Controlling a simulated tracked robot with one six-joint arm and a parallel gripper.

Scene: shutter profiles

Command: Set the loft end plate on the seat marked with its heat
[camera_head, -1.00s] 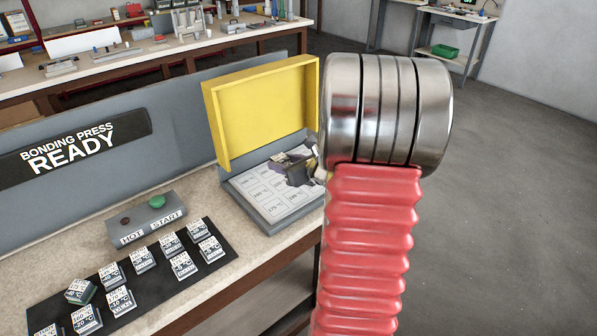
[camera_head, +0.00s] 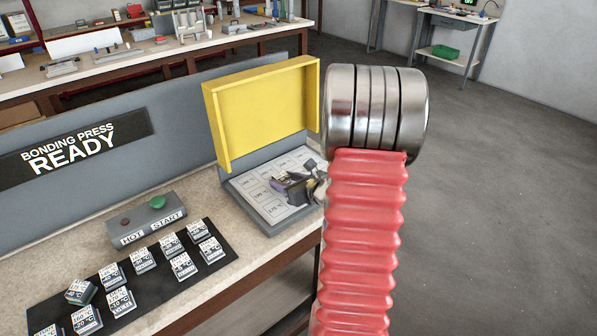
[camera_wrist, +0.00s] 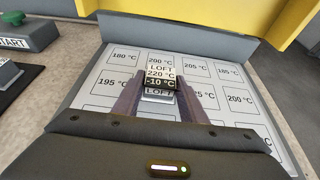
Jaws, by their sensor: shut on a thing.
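My gripper (camera_wrist: 157,100) is shut on the loft end plate (camera_wrist: 160,76), a small block whose label reads LOFT, 220 °C and -10 °C. The plate is over the middle of the seat board (camera_wrist: 84,103); I cannot tell whether it touches it. The 195 °C mark (camera_wrist: 110,83) is at left, and a mark ending in 25 °C is at right, partly covered by a finger. The seats under the plate and wrist are hidden. In the head view my gripper (camera_head: 297,186) is over the open press.
The press's yellow lid (camera_head: 262,105) stands open behind the board. A black mat (camera_head: 75,310) with several labelled blocks lies at left, near the start box (camera_head: 147,222) with its green button. A sign reads BONDING PRESS READY (camera_head: 75,148).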

